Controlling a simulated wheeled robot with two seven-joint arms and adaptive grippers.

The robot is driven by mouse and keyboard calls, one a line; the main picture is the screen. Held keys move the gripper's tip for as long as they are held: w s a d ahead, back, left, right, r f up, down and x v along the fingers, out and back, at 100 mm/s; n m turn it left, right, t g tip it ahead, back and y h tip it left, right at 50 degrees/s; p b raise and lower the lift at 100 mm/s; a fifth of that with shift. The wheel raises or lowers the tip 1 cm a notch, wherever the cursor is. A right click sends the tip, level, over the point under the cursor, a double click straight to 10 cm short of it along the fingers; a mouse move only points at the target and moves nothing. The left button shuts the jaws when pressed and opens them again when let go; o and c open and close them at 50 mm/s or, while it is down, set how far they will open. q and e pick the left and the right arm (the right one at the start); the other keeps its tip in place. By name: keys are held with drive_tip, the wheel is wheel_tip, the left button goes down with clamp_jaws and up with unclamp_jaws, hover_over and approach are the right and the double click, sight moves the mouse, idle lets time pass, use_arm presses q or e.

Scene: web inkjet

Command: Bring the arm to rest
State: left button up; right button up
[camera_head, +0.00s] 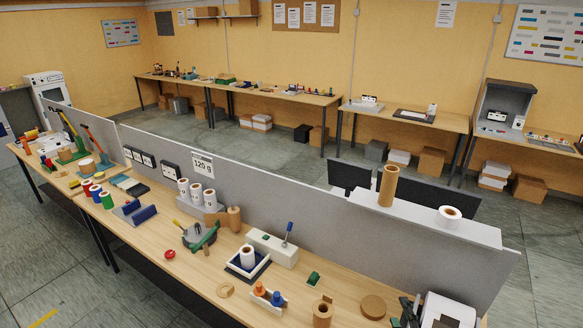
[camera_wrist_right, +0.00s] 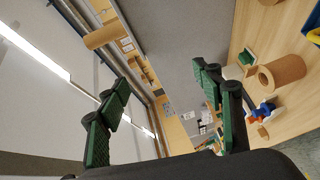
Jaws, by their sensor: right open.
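My right gripper (camera_head: 408,312) is at the bottom right of the head view, low in the frame in front of the grey partition. Its two dark fingers with green pads stand wide apart in the right wrist view (camera_wrist_right: 162,82), with nothing between them. A cardboard core (camera_head: 322,314) and a brown disc (camera_head: 373,306) are on the bench to its left. The core also shows beside the right finger in the wrist view (camera_wrist_right: 282,72). My left gripper is not in view.
The long wooden bench (camera_head: 190,268) carries several rolls, tools and trays. The grey partition (camera_head: 310,215) runs along its back, with a shelf (camera_head: 430,217) holding a brown tube (camera_head: 388,186) and a white roll (camera_head: 450,215). Floor is open at the lower left.

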drive_tip(key=s+d+f+m+g+h, duration=0.2)
drive_tip(key=s+d+f+m+g, duration=0.1)
drive_tip(key=s+f+m, duration=0.25)
drive_tip(key=s+d+f+m+g+h, duration=0.1)
drive_tip(key=s+d+f+m+g, duration=0.2)
drive_tip(key=s+f+m+g, duration=0.25)
drive_tip(key=s+a+f+m+g+y, duration=0.1)
drive_tip(key=s+a+f+m+g, duration=0.15)
drive_tip(key=s+f, duration=0.45)
drive_tip(key=s+a+f+m+g+y, duration=0.1)
drive_tip(key=s+f+m+g, duration=0.2)
drive_tip(key=s, duration=0.8)
wheel_tip(320, 180, down, 38)
drive_tip(key=s+a+b, duration=0.1)
drive_tip(key=s+b, duration=0.1)
drive_tip(key=b, duration=0.5)
drive_tip(key=s+f+n+g+b, duration=0.1)
drive_tip(key=s+f+b, duration=0.5)
drive_tip(key=s+f, duration=1.3)
wheel_tip(320, 180, down, 4)
drive_tip(key=shift+s+f+g+y, duration=0.15)
drive_tip(key=shift+s+g+y, duration=0.25)
drive_tip(key=shift+g, duration=0.1)
